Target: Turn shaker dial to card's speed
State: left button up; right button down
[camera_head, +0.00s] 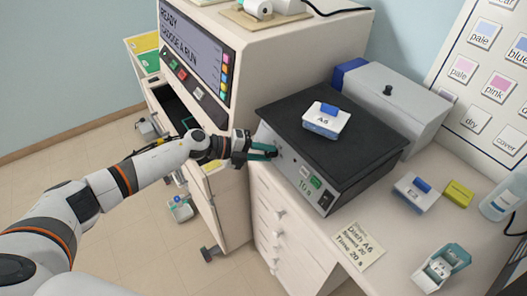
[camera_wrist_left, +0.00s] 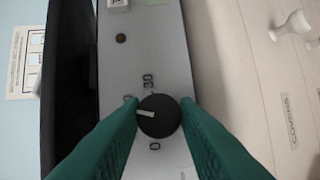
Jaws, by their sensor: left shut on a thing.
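The shaker (camera_head: 300,178) is a dark box with a black top and a light grey front panel. A dish marked A6 (camera_head: 326,121) sits on its top. My left gripper (camera_head: 272,151) is at the left end of the front panel. In the left wrist view its green fingers are closed on both sides of the round black dial (camera_wrist_left: 166,122). The dial's white pointer aims left, towards a mark partly hidden by a finger; 30 and 0 show nearby. The card (camera_head: 358,245) lies on the bench and reads Dish A6, with small speed and time lines. My right gripper is not in view.
A machine with a screen (camera_head: 193,52) stands left of the shaker, and a grey box (camera_head: 388,97) behind it. Another dish (camera_head: 416,193), a yellow block (camera_head: 459,193), a bottle (camera_head: 503,197) and an open container (camera_head: 440,267) stand on the right. Drawers (camera_head: 275,215) are below the shaker.

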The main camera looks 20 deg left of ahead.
pick_arm(q)
jog(key=shift+m+y, duration=0.3)
jog(key=shift+m, duration=0.2)
dwell(0.3)
jog(key=o, duration=1)
jog(key=b+v, duration=0.2)
jog(key=v, duration=1)
jog(key=shift+w+r, duration=0.1)
